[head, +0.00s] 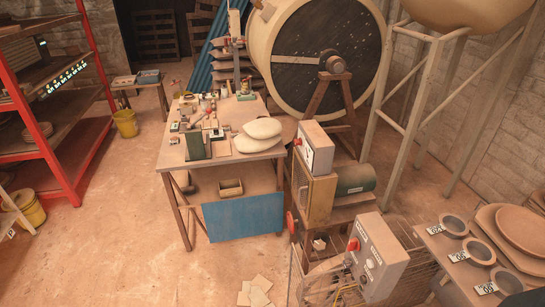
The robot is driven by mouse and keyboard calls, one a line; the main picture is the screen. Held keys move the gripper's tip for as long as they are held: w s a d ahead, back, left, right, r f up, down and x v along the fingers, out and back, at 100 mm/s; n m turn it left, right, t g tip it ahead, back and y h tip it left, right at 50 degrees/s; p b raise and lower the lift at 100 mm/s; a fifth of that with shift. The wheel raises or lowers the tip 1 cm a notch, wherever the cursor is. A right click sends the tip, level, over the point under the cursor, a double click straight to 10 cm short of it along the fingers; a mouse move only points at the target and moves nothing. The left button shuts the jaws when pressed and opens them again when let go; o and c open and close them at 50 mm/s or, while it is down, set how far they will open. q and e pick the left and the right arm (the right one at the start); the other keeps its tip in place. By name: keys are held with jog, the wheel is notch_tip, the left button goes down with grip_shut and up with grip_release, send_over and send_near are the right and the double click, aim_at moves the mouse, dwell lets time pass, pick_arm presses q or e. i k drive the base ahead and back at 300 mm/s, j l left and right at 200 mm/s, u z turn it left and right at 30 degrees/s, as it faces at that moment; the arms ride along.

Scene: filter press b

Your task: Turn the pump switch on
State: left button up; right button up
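Two grey control boxes stand right of the middle of the head view. The nearer control box (389,246) has a red knob (353,244) on its left side and small dark marks on its pale front. The farther control box (318,143) sits above a tan cabinet (318,195) and has a red knob (298,142) on its left. I cannot tell which knob is the pump switch, nor whether either is on or off. Neither of my grippers shows in this view.
A worktable (262,168) with tools and pale sacks stands left of the boxes. A large drum (318,50) is behind. A red shelf (50,150) is at left, a yellow bucket (125,123) nearby. A side table (432,240) holds round moulds.

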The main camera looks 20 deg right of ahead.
aim_at(353, 243)
jog(key=i+z, duration=0.45)
jog(key=i+j+z, duration=0.25)
jog(key=z, duration=0.2)
jog(key=i+j+z, duration=0.75)
jog(key=z, duration=0.15)
jog(key=i+j+z, duration=0.15)
jog(key=j+z, duration=0.3)
jog(key=i+j+z, duration=0.1)
jog(key=j+z, duration=0.85)
